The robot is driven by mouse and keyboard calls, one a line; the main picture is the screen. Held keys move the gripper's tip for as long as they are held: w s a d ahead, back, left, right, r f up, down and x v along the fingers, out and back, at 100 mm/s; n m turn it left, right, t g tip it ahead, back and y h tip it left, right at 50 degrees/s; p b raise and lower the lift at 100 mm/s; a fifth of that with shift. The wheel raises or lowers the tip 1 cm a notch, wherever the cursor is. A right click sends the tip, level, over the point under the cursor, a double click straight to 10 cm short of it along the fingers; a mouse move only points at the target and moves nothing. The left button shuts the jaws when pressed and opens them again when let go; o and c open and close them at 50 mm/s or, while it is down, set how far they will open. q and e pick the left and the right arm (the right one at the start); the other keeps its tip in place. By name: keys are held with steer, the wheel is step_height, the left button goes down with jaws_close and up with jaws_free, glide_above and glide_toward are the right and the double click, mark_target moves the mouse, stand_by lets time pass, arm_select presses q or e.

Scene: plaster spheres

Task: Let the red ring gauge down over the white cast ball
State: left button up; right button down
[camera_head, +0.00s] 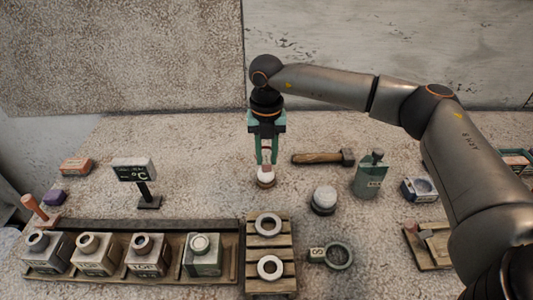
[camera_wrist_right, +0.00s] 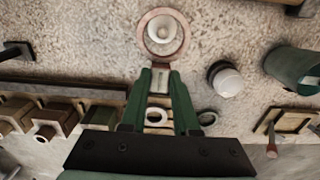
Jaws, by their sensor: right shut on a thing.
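My right gripper (camera_head: 266,162) points down and is shut on the red ring gauge (camera_wrist_right: 142,33), gripping it by the near side. In the right wrist view the ring appears around the white cast ball (camera_wrist_right: 163,30), with the ball's pale top inside it. The fingers also show in the right wrist view (camera_wrist_right: 160,78). My left gripper is not in view.
A second white ball (camera_head: 324,195) on a dark base stands to the right. In front are a wooden rack (camera_head: 286,225) with two pale rings, a green ring gauge (camera_head: 350,262) and a tray (camera_head: 228,272) of blocks.

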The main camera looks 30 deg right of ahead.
steer(key=shift+f+b, duration=1.15)
steer(key=shift+f, duration=0.85)
steer(key=shift+f+b, duration=0.75)
steer(key=shift+f, duration=0.55)
steer(key=shift+r, duration=0.15)
stand_by(0.8)
steer(key=shift+r+p, duration=3.95)
steer(key=shift+r, duration=1.4)
